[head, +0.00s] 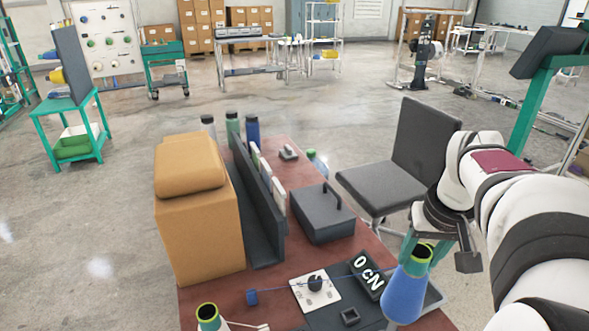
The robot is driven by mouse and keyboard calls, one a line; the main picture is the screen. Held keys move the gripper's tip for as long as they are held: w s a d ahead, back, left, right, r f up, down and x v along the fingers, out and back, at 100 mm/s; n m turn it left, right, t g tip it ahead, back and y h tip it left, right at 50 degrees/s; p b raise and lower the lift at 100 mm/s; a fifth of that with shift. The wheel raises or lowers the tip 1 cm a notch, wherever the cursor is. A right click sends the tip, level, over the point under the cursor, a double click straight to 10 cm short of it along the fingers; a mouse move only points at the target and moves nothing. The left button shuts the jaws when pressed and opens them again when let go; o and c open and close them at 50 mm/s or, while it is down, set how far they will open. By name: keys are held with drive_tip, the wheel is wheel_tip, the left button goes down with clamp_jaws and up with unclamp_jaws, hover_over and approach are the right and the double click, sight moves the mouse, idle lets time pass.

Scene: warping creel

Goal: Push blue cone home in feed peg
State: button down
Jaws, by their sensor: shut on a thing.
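The blue cone (404,296) has a green neck and a yellow-rimmed open top. It stands tilted near the front edge of the table, its narrow end up. My gripper (424,248) reaches down from the right and is shut on the cone's neck, with teal fingers at its sides. A thin blue thread runs left from the cone to a small blue block (252,297). No feed peg can be made out; the cone's base and anything under or inside it are hidden.
A white plate with a black knob (315,283) and a dark lettered block (368,277) lie left of the cone. A dark handled box (322,215), an orange carton (197,225) and a second cone (209,316) share the table. A chair (400,165) stands behind.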

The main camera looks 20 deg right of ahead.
sight(416, 282)
drive_tip(key=shift+s+a+x, duration=0.1)
drive_tip(key=shift+s+x, duration=0.05)
drive_tip(key=shift+x, duration=0.7)
drive_tip(key=shift+s+a+x, duration=0.1)
drive_tip(key=shift+s+x, duration=0.1)
drive_tip(key=shift+x, duration=0.6)
drive_tip(key=shift+s+a+x, duration=0.1)
drive_tip(key=shift+s+x, duration=0.05)
drive_tip(key=shift+x, duration=0.7)
drive_tip(key=shift+f, duration=0.1)
drive_tip(key=shift+s+a+x, duration=0.1)
drive_tip(key=shift+s+x, duration=0.05)
drive_tip(key=shift+x, duration=0.65)
drive_tip(key=shift+s+a+x, duration=0.1)
drive_tip(key=shift+s+x, duration=0.1)
drive_tip(key=shift+x, duration=0.65)
drive_tip(key=shift+s+a+x, duration=0.1)
drive_tip(key=shift+s+x, duration=0.05)
drive_tip(key=shift+x, duration=0.65)
drive_tip(key=shift+f, duration=0.2)
drive_tip(key=shift+x, duration=0.85)
drive_tip(key=shift+s+a+f, duration=0.1)
drive_tip(key=shift+s+f, duration=0.05)
drive_tip(key=shift+s, duration=0.05)
unclamp_jaws()
drive_tip(key=shift+v, duration=3.45)
